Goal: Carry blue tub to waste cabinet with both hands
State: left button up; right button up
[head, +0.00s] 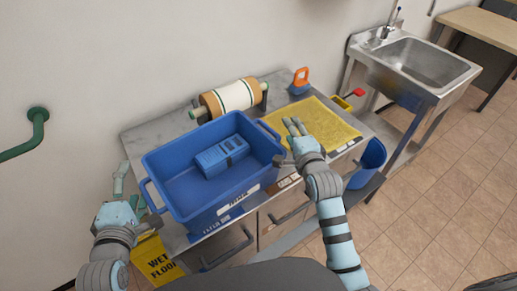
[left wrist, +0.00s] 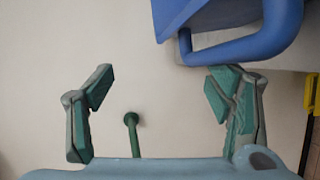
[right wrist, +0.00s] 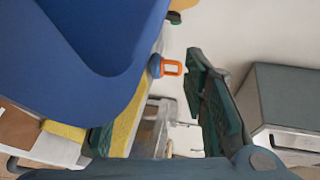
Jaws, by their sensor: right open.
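The blue tub (head: 168,172) sits on a metal-topped bench, with a blue box (head: 221,156) inside it. My left gripper (head: 132,188) is open beside the tub's left end. In the left wrist view its fingers (left wrist: 165,88) are wide apart, and the tub's handle (left wrist: 240,48) is close to the right-hand finger, not clearly between them. My right gripper (head: 288,141) is open at the tub's right end. In the right wrist view, the tub wall (right wrist: 95,50) hides much of one finger; the other finger stands clear. I cannot tell which piece is the waste cabinet.
A roller (head: 232,97), an orange-handled tool (head: 300,80) and a yellow mat (head: 335,125) are on the bench (head: 145,135). A blue bucket (head: 367,163) and sink (head: 425,65) are to the right. A yellow wet-floor sign (head: 155,260) stands at lower left. Floor at right is clear.

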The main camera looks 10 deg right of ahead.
jog(key=o, duration=0.6)
jog(key=shift+s, duration=0.1)
jog(key=v, duration=1.2)
jog(key=shift+r, duration=0.1)
pick_arm(q)
jog(key=s+a+p, duration=0.2)
jog(key=a, duration=0.3)
jog(key=shift+a, duration=0.35)
pick_arm(e)
notch_tip(320, 180, up, 2)
jog(key=shift+r, duration=0.2)
